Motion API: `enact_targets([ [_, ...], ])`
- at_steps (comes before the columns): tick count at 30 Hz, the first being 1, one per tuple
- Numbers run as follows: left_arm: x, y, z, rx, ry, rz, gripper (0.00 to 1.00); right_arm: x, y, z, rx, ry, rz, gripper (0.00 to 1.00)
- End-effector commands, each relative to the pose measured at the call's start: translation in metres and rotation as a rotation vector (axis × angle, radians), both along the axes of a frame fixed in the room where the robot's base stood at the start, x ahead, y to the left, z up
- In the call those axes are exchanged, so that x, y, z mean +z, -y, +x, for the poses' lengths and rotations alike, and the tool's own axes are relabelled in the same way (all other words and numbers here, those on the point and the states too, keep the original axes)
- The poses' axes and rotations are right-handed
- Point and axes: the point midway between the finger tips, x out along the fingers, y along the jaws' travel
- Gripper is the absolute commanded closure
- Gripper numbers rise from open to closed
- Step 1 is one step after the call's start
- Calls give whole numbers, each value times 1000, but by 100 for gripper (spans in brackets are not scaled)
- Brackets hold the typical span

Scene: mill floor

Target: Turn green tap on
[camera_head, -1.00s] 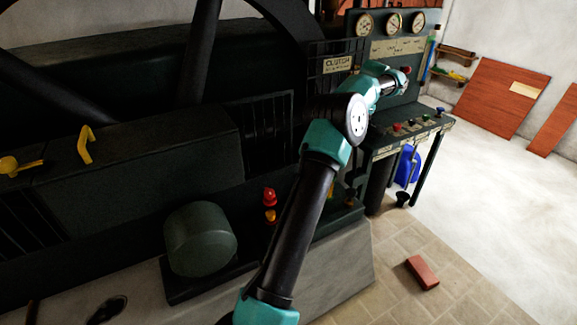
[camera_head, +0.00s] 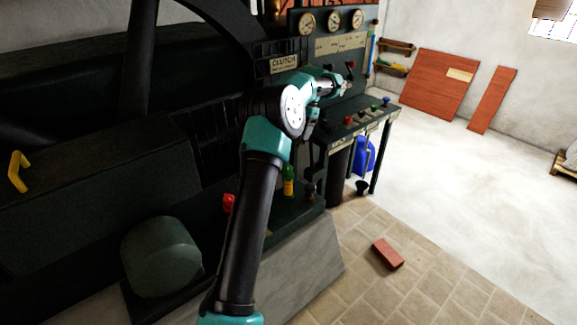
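A row of small coloured knobs stands on the top of a dark console at the centre right. The green one, which looks like the green tap (camera_head: 375,107), is between a red knob and a blue knob. Whether it is on or off cannot be told at this size. My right gripper (camera_head: 343,86) is up and to the left of the green tap in the picture, pointing right and apart from it. Its fingers are too small and dark to tell whether they are open or shut. My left gripper is not in view.
Red knobs (camera_head: 349,121) and a blue knob (camera_head: 386,101) flank the green one. A gauge panel (camera_head: 340,44) rises behind them. A blue container (camera_head: 365,155) is under the console. A red brick (camera_head: 387,254) lies on the tiles.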

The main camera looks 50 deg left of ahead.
Motion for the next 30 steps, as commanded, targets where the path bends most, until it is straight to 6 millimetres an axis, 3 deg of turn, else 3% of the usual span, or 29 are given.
enact_targets([
  [21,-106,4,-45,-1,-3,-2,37,0,0,0,0,0,0,100],
  [30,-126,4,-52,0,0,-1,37,0,0,0,0,0,0,100],
])
